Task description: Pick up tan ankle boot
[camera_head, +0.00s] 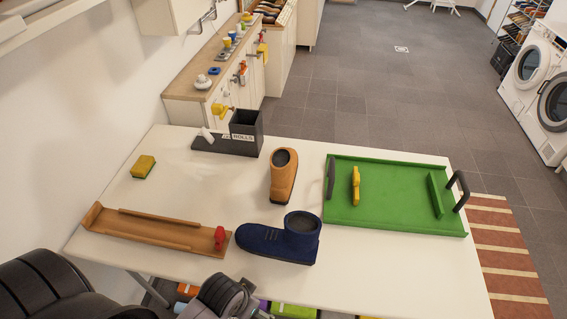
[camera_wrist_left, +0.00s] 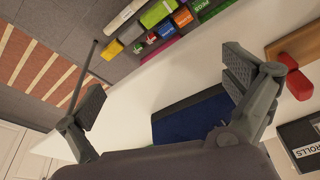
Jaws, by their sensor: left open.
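The tan ankle boot (camera_head: 283,176) stands upright on the white table, near its middle, with its dark opening facing up. Part of my left arm shows at the bottom left of the head view, below the table's near edge and well apart from the boot. In the left wrist view my left gripper (camera_wrist_left: 166,90) has its fingers spread wide with nothing held between them. The tan boot cannot be made out in that view. My right gripper is in neither view.
A blue boot (camera_head: 285,238) stands nearer than the tan one; its dark blue part (camera_wrist_left: 190,122) shows beyond my fingers. A green tray (camera_head: 395,218) lies right, a brown tray with red knob (camera_head: 150,228) left, a black box (camera_head: 244,132) behind, a yellow sponge (camera_head: 143,166) far left.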

